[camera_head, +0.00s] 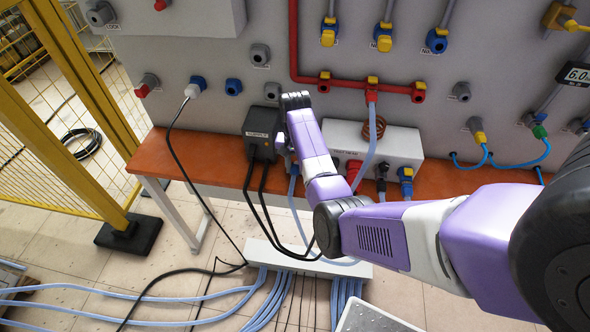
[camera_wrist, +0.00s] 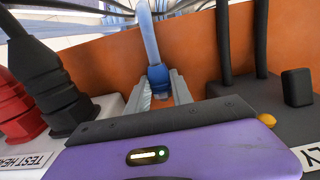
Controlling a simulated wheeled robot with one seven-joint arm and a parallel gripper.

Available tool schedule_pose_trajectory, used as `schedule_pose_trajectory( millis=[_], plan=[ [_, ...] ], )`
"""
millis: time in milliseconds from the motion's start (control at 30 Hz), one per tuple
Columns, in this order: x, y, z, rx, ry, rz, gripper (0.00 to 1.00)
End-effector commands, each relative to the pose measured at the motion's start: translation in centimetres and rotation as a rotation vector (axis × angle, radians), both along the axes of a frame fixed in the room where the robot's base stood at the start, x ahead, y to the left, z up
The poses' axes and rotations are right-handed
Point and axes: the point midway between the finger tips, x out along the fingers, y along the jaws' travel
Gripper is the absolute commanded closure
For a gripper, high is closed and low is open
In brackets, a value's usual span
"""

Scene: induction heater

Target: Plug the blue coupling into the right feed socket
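The blue coupling (camera_wrist: 158,78) sits on the end of a pale blue hose (camera_wrist: 149,40) in the wrist view. My gripper (camera_wrist: 161,84) has one finger on each side of it, and both fingers appear to touch it. In the head view the coupling (camera_head: 294,170) shows just below my gripper (camera_head: 285,150), at the orange bench, partly hidden by my arm. Blue sockets on the grey wall include an open one (camera_head: 234,87) and one with a white plug (camera_head: 198,86). I cannot read which is the right feed socket.
A black supply box (camera_head: 261,130) with black cables stands left of my gripper. The white test-head box (camera_head: 345,132) with red, black and blue connectors stands right of it. A red pipe (camera_head: 293,45) runs along the wall. The orange bench (camera_head: 195,158) is clear at its left.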

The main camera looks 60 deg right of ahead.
Motion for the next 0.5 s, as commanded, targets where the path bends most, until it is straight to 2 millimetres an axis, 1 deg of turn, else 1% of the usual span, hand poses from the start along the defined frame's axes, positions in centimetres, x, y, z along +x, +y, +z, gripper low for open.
schedule_pose_trajectory(
  millis=[33,67,367,500],
  plan=[
    [0.00,-0.01,0.01,0.000,0.000,0.000,0.96],
    [0.00,-0.01,0.01,0.000,0.000,0.000,1.00],
    [0.03,-0.02,0.12,-0.001,0.000,0.000,1.00],
    [0.09,-0.08,0.77,-0.003,-0.002,0.000,1.00]
  ],
)
